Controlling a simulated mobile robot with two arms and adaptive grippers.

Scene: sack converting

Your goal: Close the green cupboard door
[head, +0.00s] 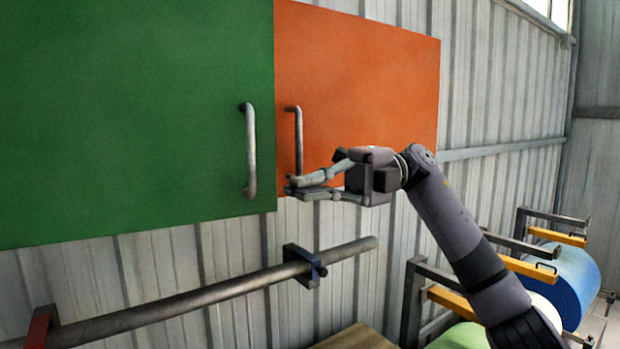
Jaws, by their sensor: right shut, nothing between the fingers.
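The green cupboard door (130,120) fills the upper left of the head view, with a grey vertical bar handle (251,150) near its right edge. Its bottom corner sits slightly lower in the picture than the adjoining orange door's edge; I cannot tell for sure how far it stands open. My right gripper (291,187) is shut and empty. Its fingertips point left, in front of the lower orange door, just right of the green door's edge and handle. I see no clear contact with either door. My left gripper is out of view.
The orange door (370,75) has its own bar handle (298,145) close to the fingertips. A grey pipe (200,300) runs along the corrugated wall below the doors. A blue roll (568,280) on a rack stands at the lower right.

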